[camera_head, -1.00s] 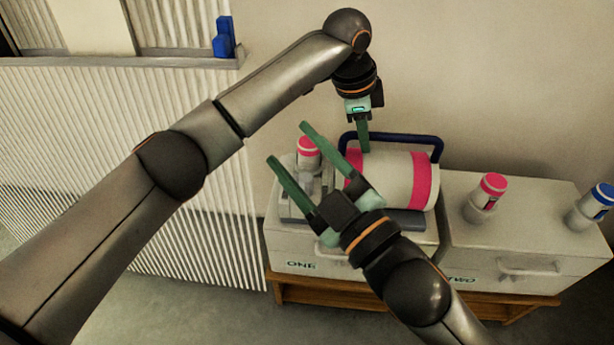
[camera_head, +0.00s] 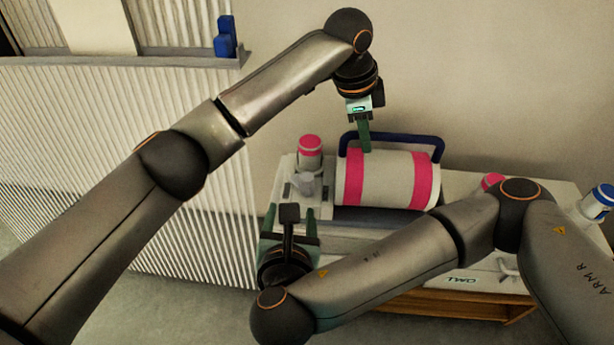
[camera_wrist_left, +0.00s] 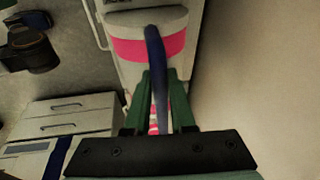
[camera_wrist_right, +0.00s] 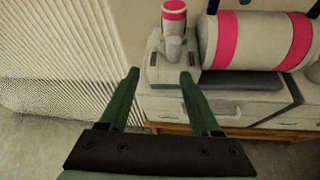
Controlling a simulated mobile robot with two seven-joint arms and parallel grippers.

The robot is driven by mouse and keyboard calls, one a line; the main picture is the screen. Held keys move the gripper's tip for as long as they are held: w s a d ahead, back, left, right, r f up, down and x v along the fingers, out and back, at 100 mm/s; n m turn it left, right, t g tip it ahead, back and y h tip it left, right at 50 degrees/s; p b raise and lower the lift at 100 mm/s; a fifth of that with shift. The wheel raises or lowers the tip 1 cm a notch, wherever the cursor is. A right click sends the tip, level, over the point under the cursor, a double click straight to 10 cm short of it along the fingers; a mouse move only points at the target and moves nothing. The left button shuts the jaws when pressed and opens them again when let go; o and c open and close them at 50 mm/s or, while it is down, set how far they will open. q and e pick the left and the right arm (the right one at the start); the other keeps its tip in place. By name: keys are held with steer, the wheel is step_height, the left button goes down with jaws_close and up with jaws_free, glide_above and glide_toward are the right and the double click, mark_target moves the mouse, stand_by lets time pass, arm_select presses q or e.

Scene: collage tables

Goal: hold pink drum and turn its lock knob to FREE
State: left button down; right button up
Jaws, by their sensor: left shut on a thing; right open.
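The pink drum (camera_head: 388,180), white with two pink bands, lies on its side on the cabinet. A dark blue handle (camera_head: 405,138) arches over it. My left gripper (camera_head: 364,137) is shut on this handle (camera_wrist_left: 157,62) from above. A grey block with a knob (camera_head: 306,183) sits at the drum's left end; it also shows in the right wrist view (camera_wrist_right: 172,50). Any lock lettering is too small to read. My right gripper (camera_head: 290,225) is open and empty, in front of and below the knob, its fingers (camera_wrist_right: 160,92) apart and pointing toward the block.
A pink-capped bottle (camera_head: 310,150) stands behind the knob. Another pink cap (camera_head: 492,181) and a blue-capped bottle (camera_head: 599,203) are to the right. My right forearm crosses before the cabinet front. A ribbed panel (camera_head: 120,170) stands at left.

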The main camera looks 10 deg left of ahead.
mark_target(307, 181)
steer(key=shift+n+t+h, duration=0.4)
steer(key=shift+t+h, duration=0.2)
steer(key=shift+h, duration=0.1)
steer(key=x, duration=0.4)
steer(key=d+x, duration=0.1)
steer(key=x, duration=0.3)
steer(key=r+x, duration=0.1)
steer(key=x, duration=0.3)
steer(key=shift+w+d+f, duration=0.2)
steer(key=shift+w, duration=0.35)
steer(key=shift+c, duration=0.2)
jaws_close()
